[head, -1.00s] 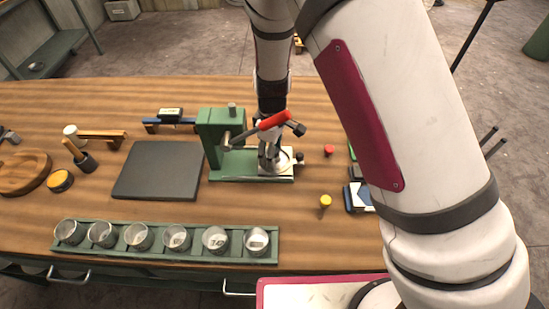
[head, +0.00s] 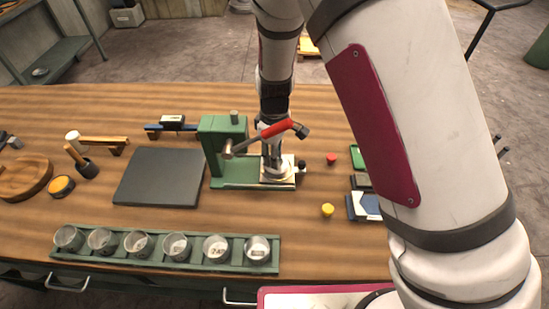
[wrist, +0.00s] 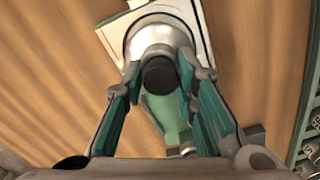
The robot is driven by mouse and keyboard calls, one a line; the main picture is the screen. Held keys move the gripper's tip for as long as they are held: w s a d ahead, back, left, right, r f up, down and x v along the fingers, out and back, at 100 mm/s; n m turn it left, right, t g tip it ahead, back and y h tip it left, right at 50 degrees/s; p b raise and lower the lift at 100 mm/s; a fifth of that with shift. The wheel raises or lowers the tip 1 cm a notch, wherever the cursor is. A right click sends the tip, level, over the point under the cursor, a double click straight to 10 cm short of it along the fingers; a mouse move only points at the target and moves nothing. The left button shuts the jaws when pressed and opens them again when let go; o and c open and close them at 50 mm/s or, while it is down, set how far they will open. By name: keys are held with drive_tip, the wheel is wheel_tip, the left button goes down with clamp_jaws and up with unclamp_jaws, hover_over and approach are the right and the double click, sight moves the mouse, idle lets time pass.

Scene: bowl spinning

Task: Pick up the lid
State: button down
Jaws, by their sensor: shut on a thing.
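A round silver metal piece with a dark knob, which looks like the lid (wrist: 152,38), shows at the top of the wrist view. My gripper (wrist: 166,76) reaches toward it, with one finger on each side of the dark knob, and is shut on it. In the head view my gripper (head: 271,160) points down over the pale base plate (head: 284,181) of the green press (head: 214,150). The arm and the press lever hide most of the lid there. I cannot tell whether the lid is clear of the plate.
The press's red lever (head: 279,129) crosses close to my gripper. A green rack (head: 150,257) of several glass cups stands in front. A dark mat (head: 160,177) lies left, and a yellow knob (head: 327,210) and a red knob (head: 332,159) lie right.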

wheel_tip(320, 180, up, 21)
idle(1.3)
